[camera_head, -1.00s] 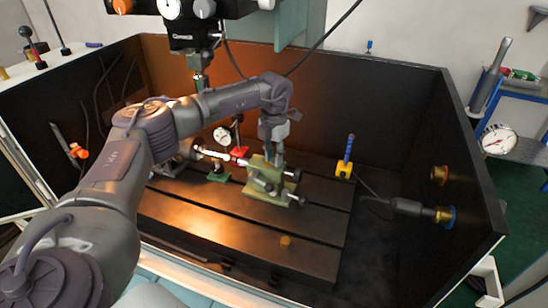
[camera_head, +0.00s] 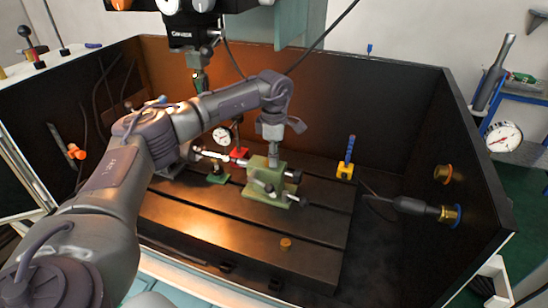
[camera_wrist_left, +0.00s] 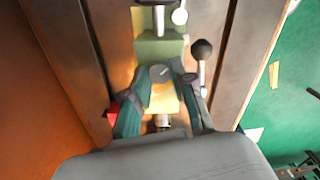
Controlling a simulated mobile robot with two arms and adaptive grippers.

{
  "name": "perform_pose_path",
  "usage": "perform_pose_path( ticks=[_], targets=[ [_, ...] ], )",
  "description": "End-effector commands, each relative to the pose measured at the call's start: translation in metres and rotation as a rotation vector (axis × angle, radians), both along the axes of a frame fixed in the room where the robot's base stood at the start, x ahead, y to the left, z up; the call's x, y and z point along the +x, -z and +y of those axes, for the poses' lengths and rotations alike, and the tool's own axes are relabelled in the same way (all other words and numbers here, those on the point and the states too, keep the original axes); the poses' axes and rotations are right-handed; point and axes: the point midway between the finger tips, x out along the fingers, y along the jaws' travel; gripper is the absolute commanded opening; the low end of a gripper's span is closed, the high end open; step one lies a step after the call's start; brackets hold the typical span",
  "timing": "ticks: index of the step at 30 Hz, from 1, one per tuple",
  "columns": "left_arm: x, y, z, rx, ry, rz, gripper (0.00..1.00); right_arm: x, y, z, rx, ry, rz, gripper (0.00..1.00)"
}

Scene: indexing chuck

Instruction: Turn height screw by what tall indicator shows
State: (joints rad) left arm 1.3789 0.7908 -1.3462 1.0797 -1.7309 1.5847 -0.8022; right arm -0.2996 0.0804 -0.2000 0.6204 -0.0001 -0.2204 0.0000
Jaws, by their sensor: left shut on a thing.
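A green tailstock block (camera_head: 258,182) with dark knobs stands on the slotted machine table. My left gripper (camera_head: 273,157) points down onto the top of this block. In the left wrist view its two fingers (camera_wrist_left: 162,85) are shut around a small round grey screw head (camera_wrist_left: 160,75) on the block's top. This looks like the height screw. A white-faced dial indicator (camera_head: 221,135) stands behind the left forearm, near a red base (camera_head: 239,152). Its reading is too small to make out. My right gripper is not in view.
A spindle head (camera_head: 196,35) hangs above my left arm. Dark enclosure walls (camera_head: 400,125) surround the table. A blue and yellow post (camera_head: 347,158) stands right of the block. A large dial (camera_head: 503,137) sits by the blue rack outside. The table front (camera_head: 200,225) is mostly clear.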

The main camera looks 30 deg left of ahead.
Motion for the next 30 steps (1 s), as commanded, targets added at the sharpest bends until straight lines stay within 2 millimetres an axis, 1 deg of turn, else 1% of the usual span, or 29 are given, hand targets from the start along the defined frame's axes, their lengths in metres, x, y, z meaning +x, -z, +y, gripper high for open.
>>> perform_pose_path(
  ticks=[6,15,21,30],
  targets=[
    [0.0013,-0.0014,-0.0002,-0.001,0.173,-0.006,0.0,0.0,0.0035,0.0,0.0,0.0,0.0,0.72],
    [0.0016,-0.002,-0.0004,-0.001,0.329,-0.006,0.0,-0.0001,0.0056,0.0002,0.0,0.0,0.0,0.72],
    [0.0016,-0.0023,-0.0005,-0.002,0.375,-0.007,0.0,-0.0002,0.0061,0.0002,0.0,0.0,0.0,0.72],
    [0.0016,-0.0025,-0.0005,-0.001,0.387,-0.007,0.0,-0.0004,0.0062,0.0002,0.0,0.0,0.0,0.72]
  ],
)
